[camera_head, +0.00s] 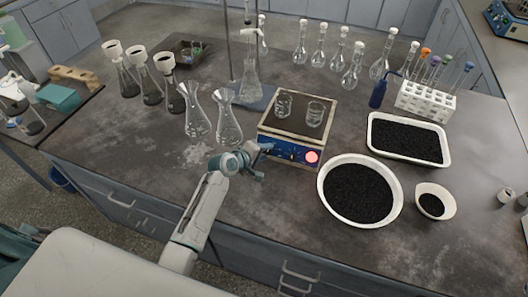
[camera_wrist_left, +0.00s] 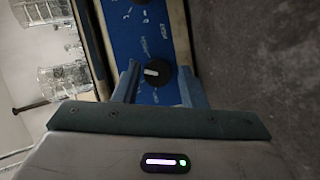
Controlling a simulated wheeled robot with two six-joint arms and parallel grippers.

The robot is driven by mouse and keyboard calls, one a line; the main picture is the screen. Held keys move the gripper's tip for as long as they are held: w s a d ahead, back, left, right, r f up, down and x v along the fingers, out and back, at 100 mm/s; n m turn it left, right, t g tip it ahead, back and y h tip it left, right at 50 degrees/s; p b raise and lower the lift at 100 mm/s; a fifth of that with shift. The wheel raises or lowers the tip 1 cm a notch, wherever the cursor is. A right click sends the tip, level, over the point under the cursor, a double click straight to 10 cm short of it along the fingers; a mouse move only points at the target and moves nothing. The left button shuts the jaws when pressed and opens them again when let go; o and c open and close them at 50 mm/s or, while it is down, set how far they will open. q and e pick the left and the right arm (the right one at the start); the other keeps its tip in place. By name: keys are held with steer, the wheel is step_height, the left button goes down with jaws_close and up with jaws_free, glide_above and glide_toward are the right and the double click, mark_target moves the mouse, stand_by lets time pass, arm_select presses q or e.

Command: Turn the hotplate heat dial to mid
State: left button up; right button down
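The hotplate (camera_head: 298,125) stands on the bench with a blue front panel (camera_head: 290,151) and a round pink-red spot at the panel's right. Its black heat dial (camera_wrist_left: 155,73) with a white pointer mark shows in the left wrist view, on the blue panel with white lettering. My left gripper (camera_head: 262,158) is at the left part of the panel. My right gripper is out of view.
Two glass beakers (camera_head: 283,104) (camera_head: 315,113) stand on the hotplate's top. Two flasks (camera_head: 229,119) stand to its left. A round white bowl (camera_head: 325,181) of black grains sits close at its right, with a white tray (camera_head: 374,118) behind. The bench front before the panel is clear.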

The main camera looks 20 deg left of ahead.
arm_select(q)
steer(key=shift+o, duration=0.6)
steer(key=shift+r, duration=0.1)
steer(key=b+v, duration=0.2)
steer(key=v, duration=0.8)
steer(key=shift+s+r, duration=0.15)
steer(key=shift+s, duration=0.15)
steer(key=shift+a, duration=0.15)
